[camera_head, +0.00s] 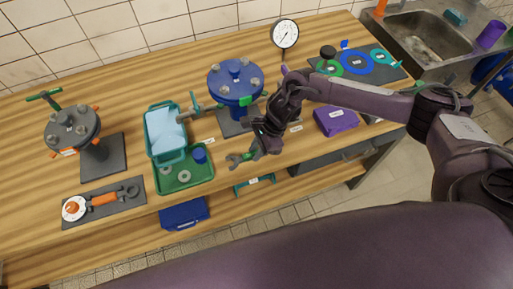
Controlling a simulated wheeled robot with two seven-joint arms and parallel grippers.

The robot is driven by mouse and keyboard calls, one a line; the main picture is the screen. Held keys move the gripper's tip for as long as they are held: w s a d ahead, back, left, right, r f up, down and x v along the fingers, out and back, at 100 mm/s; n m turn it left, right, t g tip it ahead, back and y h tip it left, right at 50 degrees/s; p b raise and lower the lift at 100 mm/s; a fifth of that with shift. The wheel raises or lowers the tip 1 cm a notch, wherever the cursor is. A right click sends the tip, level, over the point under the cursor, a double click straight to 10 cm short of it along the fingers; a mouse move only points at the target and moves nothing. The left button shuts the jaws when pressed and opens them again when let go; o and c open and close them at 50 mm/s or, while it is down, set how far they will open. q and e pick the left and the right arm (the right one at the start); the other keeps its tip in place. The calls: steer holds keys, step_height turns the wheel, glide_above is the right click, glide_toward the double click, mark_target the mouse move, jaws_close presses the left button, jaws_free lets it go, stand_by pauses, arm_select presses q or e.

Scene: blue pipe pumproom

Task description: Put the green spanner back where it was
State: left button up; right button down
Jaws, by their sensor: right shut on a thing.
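The rest of the spanner is hidden by the gripper. They are near the front edge of the wooden bench, right of the green tray (208,176). I cannot tell whether the spanner touches the bench. My left gripper is not in view.
A blue flanged unit (236,78) stands behind my right gripper, and a grey one (72,128) stands at the left. A teal basket (151,140) is behind the tray. A purple box (336,121) lies at right. A dark mat (394,72) bears coloured rings near the sink (435,35).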

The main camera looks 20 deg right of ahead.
steer(key=shift+f, duration=0.15)
steer(key=c, duration=1.3)
jaws_free()
steer(key=shift+o, duration=0.2)
steer(key=shift+r, duration=0.3)
steer(key=b+v, duration=0.4)
steer(key=v, duration=0.8)
steer(key=shift+b, duration=0.4)
steer(key=shift+f, duration=0.1)
